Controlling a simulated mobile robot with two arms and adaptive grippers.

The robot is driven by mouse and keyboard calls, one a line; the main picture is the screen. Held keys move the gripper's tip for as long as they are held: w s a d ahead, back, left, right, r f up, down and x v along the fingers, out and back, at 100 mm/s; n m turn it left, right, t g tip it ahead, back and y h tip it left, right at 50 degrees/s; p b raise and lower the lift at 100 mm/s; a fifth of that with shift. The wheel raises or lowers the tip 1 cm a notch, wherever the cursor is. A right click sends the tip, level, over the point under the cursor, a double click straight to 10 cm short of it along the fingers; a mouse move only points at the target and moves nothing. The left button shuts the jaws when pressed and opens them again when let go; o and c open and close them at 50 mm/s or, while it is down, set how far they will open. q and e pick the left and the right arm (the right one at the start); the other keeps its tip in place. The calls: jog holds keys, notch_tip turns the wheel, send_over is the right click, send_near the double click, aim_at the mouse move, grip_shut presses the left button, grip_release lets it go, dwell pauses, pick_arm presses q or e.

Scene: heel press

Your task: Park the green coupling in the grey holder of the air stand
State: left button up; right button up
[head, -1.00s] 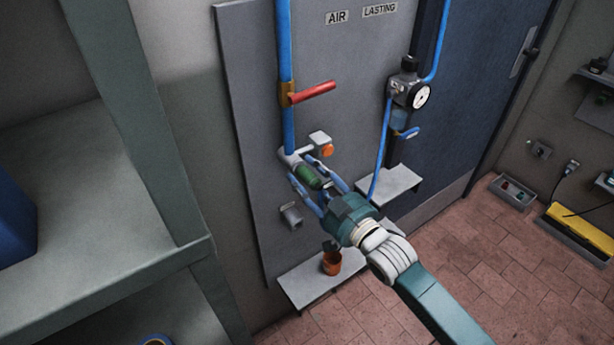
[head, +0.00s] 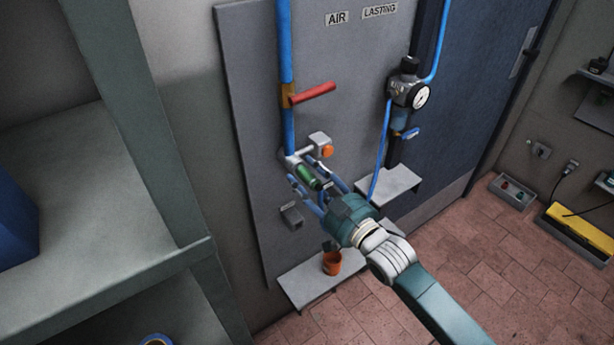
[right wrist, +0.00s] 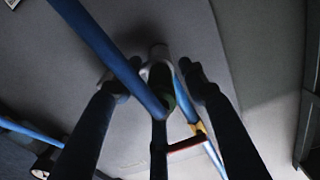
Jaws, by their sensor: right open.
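The green coupling (head: 310,178) is by the white fitting (head: 291,160) at the lower end of the blue pipe on the grey air panel. I cannot tell whether it is joined to the fitting. The grey holder (head: 291,217) is on the panel below and left of the coupling and looks empty. My right gripper (head: 301,170) is open, with one finger on each side of the coupling. In the right wrist view, the green coupling (right wrist: 161,77) shows dark between the spread fingers, with a blue hose crossing in front. My left gripper is not in view.
A red-handled valve (head: 312,94) is on the pipe above. An orange button (head: 327,151) is close to my right fingers. A shelf with an orange cup (head: 332,263) is below, and a regulator with a gauge (head: 409,93) is to the right.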

aim_at(317, 187)
dwell(0.3)
grip_shut()
jog(key=shift+p+v, duration=0.7)
jog(key=shift+v, duration=0.25)
jog(key=shift+p+v, duration=0.95)
jog(key=shift+v, duration=1.15)
